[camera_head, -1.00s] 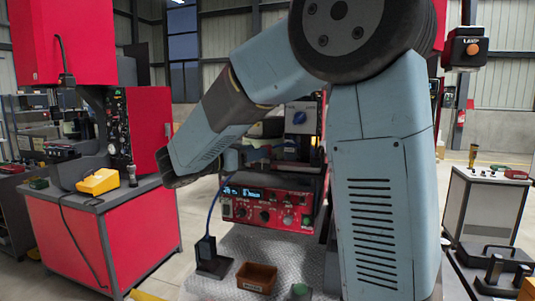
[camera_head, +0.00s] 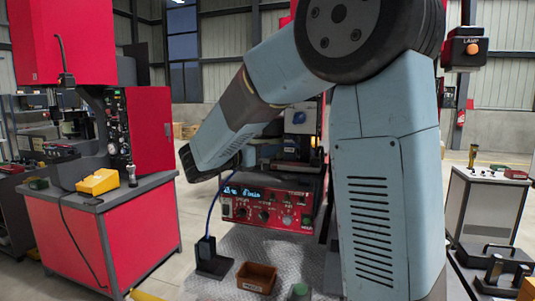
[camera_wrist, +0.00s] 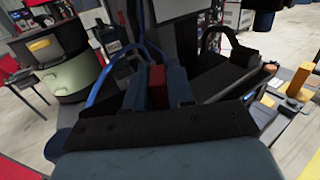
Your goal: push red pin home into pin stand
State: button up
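In the wrist view, my gripper (camera_wrist: 157,88) has two blue-grey fingers close together. A red block-like piece (camera_wrist: 157,80) shows between them and appears to touch both; it looks like the red pin, though its lower end is hidden by the gripper's dark mount. In the head view my forearm reaches down to the left, and neither the gripper nor the red pin can be made out there. I cannot pick out the pin stand with certainty in either view.
In the head view, a red control panel (camera_head: 265,209) stands behind the metal table (camera_head: 235,245). On the table are a black block with a blue cable (camera_head: 212,262), a brown bin (camera_head: 256,277) and a green button (camera_head: 300,291). A red cabinet (camera_head: 105,237) stands left.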

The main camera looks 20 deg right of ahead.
grip_shut()
jog(key=shift+r, duration=0.1)
jog(key=shift+r, duration=0.35)
notch_tip(320, 180, up, 3)
jog(key=shift+s+f, duration=0.1)
jog(key=shift+f, duration=0.05)
jog(key=s+a+r, duration=0.7)
jog(key=s+r, duration=0.2)
jog(key=s, duration=0.3)
jog(key=shift+r, duration=0.2)
